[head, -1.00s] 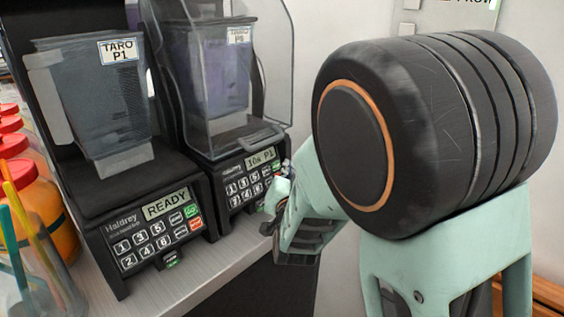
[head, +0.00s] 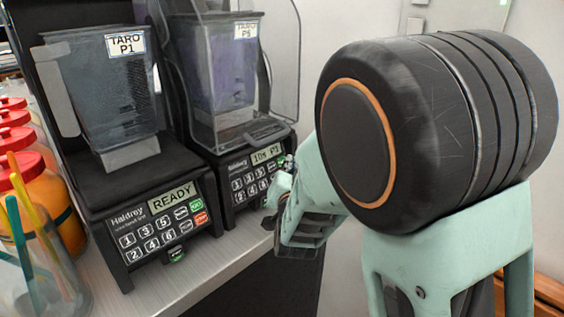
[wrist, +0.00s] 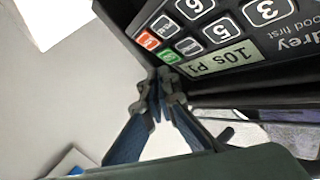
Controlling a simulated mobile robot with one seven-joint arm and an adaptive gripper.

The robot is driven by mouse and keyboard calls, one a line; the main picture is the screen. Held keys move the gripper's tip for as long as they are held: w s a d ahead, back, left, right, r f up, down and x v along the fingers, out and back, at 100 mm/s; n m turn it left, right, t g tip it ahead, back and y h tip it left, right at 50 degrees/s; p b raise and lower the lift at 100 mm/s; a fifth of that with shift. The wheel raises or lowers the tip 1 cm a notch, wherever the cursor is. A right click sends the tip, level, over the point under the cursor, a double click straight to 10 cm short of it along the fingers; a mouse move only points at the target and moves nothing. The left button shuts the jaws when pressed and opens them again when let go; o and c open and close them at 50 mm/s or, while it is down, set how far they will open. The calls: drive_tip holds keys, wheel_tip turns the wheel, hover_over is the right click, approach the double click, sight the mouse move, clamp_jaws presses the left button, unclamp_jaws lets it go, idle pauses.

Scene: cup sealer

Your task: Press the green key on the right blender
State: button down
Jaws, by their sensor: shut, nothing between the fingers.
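The right blender (head: 245,176) stands behind the left one, its display reading "10s P1". Its key panel also shows upside down in the wrist view (wrist: 215,30). The green key (wrist: 169,56) is beside the red key (wrist: 148,40), close to the display. My gripper (wrist: 160,76) is shut and empty, its fingertips right at the green key's edge; I cannot tell whether they touch it. In the head view my gripper (head: 286,170) is at the right end of that panel and hides the green key.
The left blender (head: 150,225) shows "READY" and has its own green and red keys. Jars with red lids (head: 35,165) and a clear container of coloured sticks (head: 45,265) line the left edge. The counter (head: 215,262) is bare along its front.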

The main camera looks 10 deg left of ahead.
drive_tip(key=shift+a+f, duration=0.1)
idle(0.6)
drive_tip(key=shift+w+a+b, duration=0.25)
drive_tip(key=shift+b, duration=0.15)
drive_tip(key=shift+w+a+f+b, duration=0.2)
drive_tip(key=shift+a+b, duration=0.05)
drive_tip(key=shift+b, duration=0.1)
idle(0.5)
drive_tip(key=shift+s+d, duration=0.1)
drive_tip(key=shift+s+d+r, duration=0.25)
drive_tip(key=shift+s+d, duration=0.1)
drive_tip(key=shift+d, duration=0.1)
idle(0.4)
drive_tip(key=s+d, duration=0.1)
drive_tip(key=s+d+r, duration=0.1)
drive_tip(key=s+d+b, duration=0.1)
drive_tip(key=shift+d+r, duration=0.3)
drive_tip(key=shift+d, duration=0.1)
idle(0.5)
